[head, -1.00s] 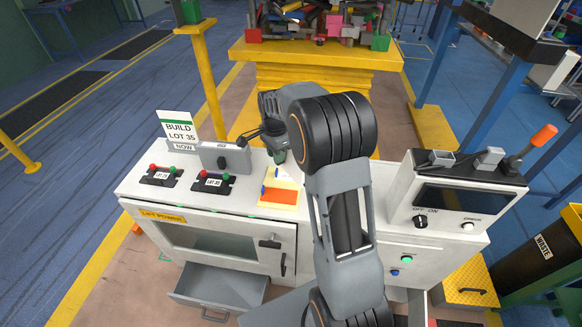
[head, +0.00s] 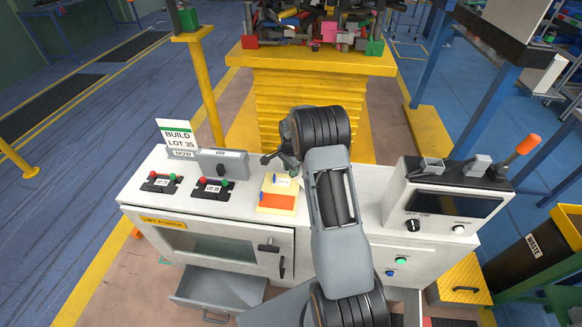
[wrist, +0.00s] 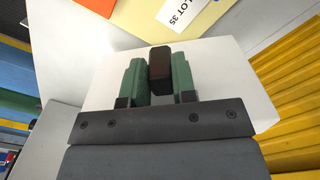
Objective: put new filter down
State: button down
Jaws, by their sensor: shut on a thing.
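The filter is hidden there by my arm.
A control box (head: 448,199) stands right. A drawer (head: 215,293) is open below.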

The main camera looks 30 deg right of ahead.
jog(key=shift+f, duration=0.15)
jog(key=shift+f, duration=0.15)
jog(key=c, duration=0.9)
grip_release()
